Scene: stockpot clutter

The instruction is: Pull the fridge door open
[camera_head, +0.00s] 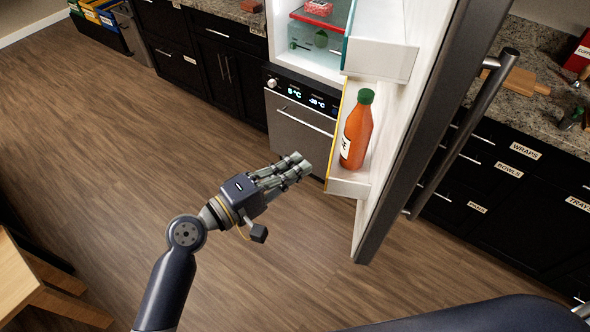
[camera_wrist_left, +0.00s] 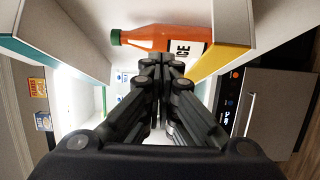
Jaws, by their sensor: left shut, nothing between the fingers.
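The fridge door (camera_head: 428,130) stands wide open, swung out to the right, its inner side with the shelves facing left. Its long metal handle (camera_head: 462,130) is on the outer side, away from my gripper. The fridge interior (camera_head: 320,62) is lit and visible. My left gripper (camera_head: 298,165) is shut and empty, in front of the opening and left of the door's lower shelf, apart from the handle. In the left wrist view its closed fingers (camera_wrist_left: 162,75) point toward the door shelf. My right gripper does not show.
An orange juice bottle (camera_head: 357,132) with a green cap stands in the door shelf; it also shows in the left wrist view (camera_wrist_left: 165,38). A drawer front with a display (camera_head: 300,118) is below the fridge opening. Labelled dark cabinets (camera_head: 510,190) are at right. Wooden floor (camera_head: 110,130) is clear at left.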

